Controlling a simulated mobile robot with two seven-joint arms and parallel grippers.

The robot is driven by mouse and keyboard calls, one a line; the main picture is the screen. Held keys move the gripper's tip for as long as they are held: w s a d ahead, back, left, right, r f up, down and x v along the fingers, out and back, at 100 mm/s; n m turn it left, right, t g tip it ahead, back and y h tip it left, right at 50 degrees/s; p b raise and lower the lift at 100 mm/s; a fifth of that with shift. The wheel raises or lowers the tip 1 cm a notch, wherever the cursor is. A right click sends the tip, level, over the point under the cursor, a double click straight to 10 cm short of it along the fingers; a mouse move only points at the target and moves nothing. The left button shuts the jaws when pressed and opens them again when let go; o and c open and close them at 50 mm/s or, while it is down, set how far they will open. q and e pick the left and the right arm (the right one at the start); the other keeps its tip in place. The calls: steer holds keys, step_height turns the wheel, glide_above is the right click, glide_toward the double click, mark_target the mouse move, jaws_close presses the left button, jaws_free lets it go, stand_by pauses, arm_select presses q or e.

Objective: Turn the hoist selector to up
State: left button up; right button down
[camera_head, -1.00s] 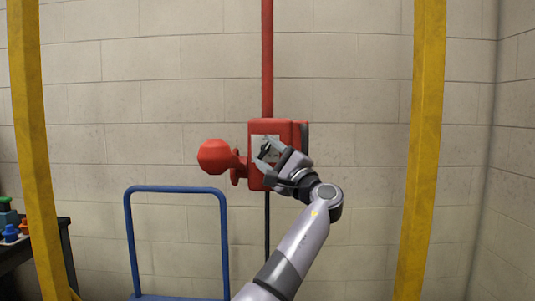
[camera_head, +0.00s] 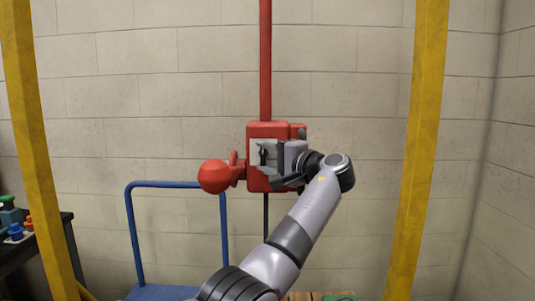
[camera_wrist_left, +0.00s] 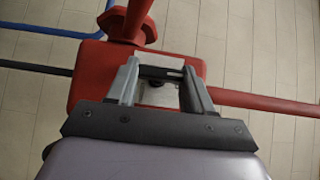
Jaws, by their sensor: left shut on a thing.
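The red hoist control box (camera_head: 254,181) hangs in front of the wall on a red pole, with a pale label plate on its face. The black hoist selector (camera_head: 263,155) sits on that plate and looks about upright in the head view. My left gripper (camera_head: 265,154) reaches it from the right and is shut on it. In the left wrist view, the black selector bar (camera_wrist_left: 160,73) lies between the two grey fingertips (camera_wrist_left: 160,70). The fingers hide part of the plate and its lettering. My right gripper is not in view.
A red round-ended part (camera_head: 213,176) sticks out left of the box. A blue trolley handle (camera_head: 132,232) stands below left. Yellow posts (camera_head: 36,140) (camera_head: 420,150) stand on both sides. A dark table (camera_head: 68,240) with small coloured items is at far left.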

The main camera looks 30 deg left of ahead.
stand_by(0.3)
arm_select(q)
steer(key=o, duration=0.8)
steer(key=shift+c, duration=0.2)
steer(key=shift+s+d, duration=0.1)
steer(key=shift+d, duration=0.25)
steer(key=v, duration=0.6)
steer(key=shift+d+b, duration=0.25)
steer(key=shift+b, duration=0.05)
